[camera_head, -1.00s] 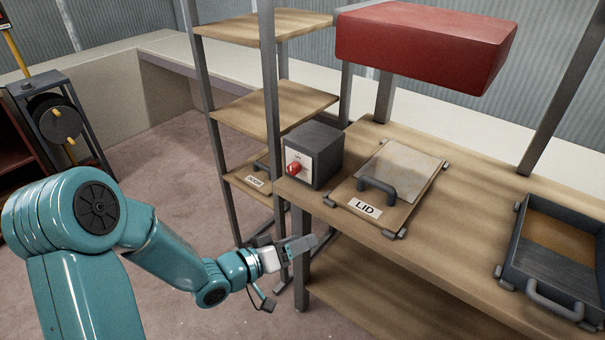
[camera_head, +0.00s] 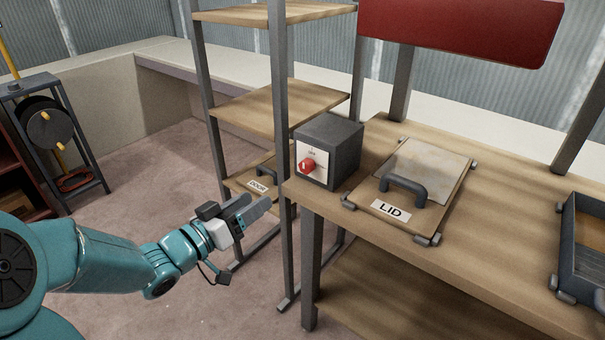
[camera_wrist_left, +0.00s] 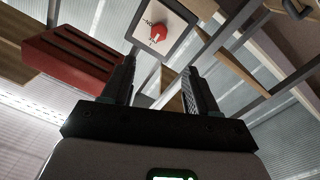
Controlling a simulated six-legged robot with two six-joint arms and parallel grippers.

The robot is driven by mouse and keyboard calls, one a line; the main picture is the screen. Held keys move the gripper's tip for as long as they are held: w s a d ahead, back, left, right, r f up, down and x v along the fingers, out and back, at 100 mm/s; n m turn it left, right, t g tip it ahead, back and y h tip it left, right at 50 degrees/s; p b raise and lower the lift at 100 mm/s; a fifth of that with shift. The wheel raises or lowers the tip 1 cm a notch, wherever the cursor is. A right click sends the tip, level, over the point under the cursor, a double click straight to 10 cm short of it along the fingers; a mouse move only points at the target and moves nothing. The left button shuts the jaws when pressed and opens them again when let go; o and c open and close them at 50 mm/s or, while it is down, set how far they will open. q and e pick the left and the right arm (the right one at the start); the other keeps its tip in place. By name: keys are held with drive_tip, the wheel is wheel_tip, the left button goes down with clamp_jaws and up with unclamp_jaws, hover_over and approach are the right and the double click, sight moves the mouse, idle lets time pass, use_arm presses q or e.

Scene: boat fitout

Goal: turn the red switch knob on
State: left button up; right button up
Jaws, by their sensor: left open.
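The red switch knob (camera_head: 307,166) sits on the pale front plate of a dark grey switch box (camera_head: 340,148) at the left end of the wooden bench. My left gripper (camera_head: 256,207) is in front of the box, lower and to the left of the knob, apart from it. In the left wrist view the knob (camera_wrist_left: 158,33) shows at the top, beyond and between the two fingers of my left gripper (camera_wrist_left: 158,75). The fingers are spread and nothing is between them. My right gripper is not in view.
A lid panel (camera_head: 425,180) with a dark handle lies right of the box. A grey shelf post (camera_head: 280,150) stands just left of the box, close to my gripper. A red overhead block (camera_head: 460,28) hangs above the bench. A grey tray (camera_head: 585,245) is at the right edge.

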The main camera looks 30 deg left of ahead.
sight(304, 168)
use_arm(q)
drive_tip(key=w, duration=0.5)
drive_tip(key=w+d, duration=0.1)
drive_tip(key=w, duration=0.4)
drive_tip(key=w+d+b, duration=0.1)
drive_tip(key=w, duration=0.4)
drive_tip(key=shift+w+r, duration=0.1)
drive_tip(key=shift+w, duration=0.1)
drive_tip(key=c, duration=1)
